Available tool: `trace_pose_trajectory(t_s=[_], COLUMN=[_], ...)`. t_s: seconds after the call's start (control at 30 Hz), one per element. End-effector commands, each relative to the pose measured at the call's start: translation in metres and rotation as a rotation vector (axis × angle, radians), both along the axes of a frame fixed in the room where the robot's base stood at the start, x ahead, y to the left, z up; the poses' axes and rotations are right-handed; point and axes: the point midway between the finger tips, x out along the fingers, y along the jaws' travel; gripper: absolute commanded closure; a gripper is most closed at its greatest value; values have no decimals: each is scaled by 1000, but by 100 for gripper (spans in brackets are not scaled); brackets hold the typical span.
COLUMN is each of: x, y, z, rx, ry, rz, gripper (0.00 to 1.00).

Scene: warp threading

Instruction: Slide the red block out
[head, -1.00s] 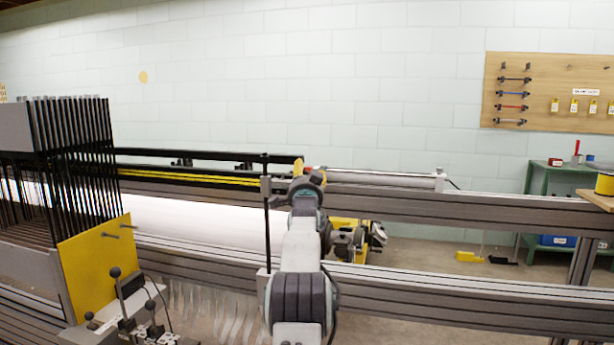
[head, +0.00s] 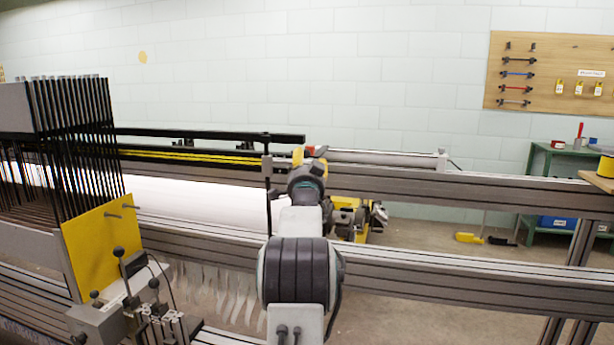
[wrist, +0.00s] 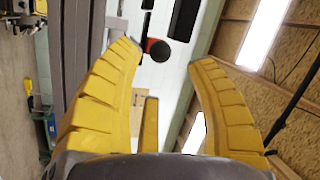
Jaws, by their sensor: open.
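A small red piece (head: 316,150), which I take to be the red block, shows at the right of the black bar's end in the head view. In the wrist view a dark round end with a red edge (wrist: 157,48) sits just beyond and between the fingertips. My gripper (wrist: 161,60) is open, with its yellow fingers spread and nothing held between them. In the head view a yellow finger (head: 298,156) shows beside the red piece. My wrist hides most of the gripper there, and contact cannot be told.
A black bar (head: 215,134) runs left from the red piece, with a grey rail (head: 420,183) below it. A black rack of frames (head: 70,150) with a yellow plate (head: 98,250) stands at left. A green table (head: 560,165) is at far right.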

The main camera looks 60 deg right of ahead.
Motion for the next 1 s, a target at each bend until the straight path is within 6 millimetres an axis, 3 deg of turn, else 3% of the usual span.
trace_pose_trajectory(t_s=[0.5,1.0], x=[-25,-30], y=[44,52], z=[-10,-13], rx=[-1,-1], ry=[-1,-1], rz=[-2,-2], gripper=[49,49])
